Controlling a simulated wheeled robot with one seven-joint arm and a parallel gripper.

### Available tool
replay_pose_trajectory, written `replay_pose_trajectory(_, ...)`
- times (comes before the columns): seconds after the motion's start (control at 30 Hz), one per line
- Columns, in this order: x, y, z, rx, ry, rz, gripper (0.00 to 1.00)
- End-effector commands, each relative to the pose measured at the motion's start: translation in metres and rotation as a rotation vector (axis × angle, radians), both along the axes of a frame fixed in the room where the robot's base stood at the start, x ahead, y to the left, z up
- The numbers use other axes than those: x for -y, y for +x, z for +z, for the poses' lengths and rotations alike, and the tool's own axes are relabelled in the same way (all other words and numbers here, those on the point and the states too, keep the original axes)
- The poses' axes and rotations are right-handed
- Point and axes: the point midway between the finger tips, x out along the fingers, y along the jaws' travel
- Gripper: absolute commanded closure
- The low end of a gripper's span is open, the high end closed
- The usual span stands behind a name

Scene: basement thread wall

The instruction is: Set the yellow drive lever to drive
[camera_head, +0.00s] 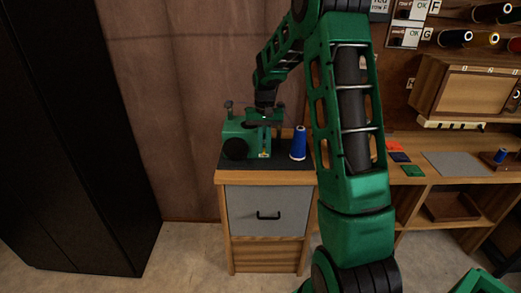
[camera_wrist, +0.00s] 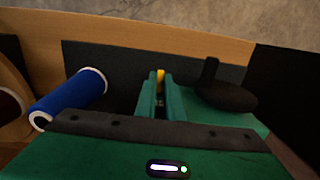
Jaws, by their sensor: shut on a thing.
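The yellow drive lever (camera_wrist: 160,75) shows as a small yellow piece between the fingertips of my gripper (camera_wrist: 159,82) in the wrist view. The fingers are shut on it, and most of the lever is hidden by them. The lever belongs to a green machine (camera_head: 236,132) with a dark round wheel, standing on the cabinet top in the head view. There my gripper (camera_head: 264,117) reaches down over the machine's right part, and the contact is too small to make out. I cannot tell which setting the lever is at.
A blue thread spool (camera_head: 298,143) stands right of the machine; it also shows left of my fingers in the wrist view (camera_wrist: 68,97). A dark wheel with a knob (camera_wrist: 222,92) is close right of them. A wooden workbench (camera_head: 440,185) stands at the right.

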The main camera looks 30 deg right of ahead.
Motion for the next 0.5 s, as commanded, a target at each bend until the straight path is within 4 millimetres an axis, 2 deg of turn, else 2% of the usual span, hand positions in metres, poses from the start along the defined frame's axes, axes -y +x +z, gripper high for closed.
replay_pose_trajectory(0.03,-0.0026,0.0057,0.0016,-0.007,0.013,0.009,1.0)
replay_pose_trajectory(0.5,-0.002,0.0076,0.0042,-0.062,0.051,0.01,1.0)
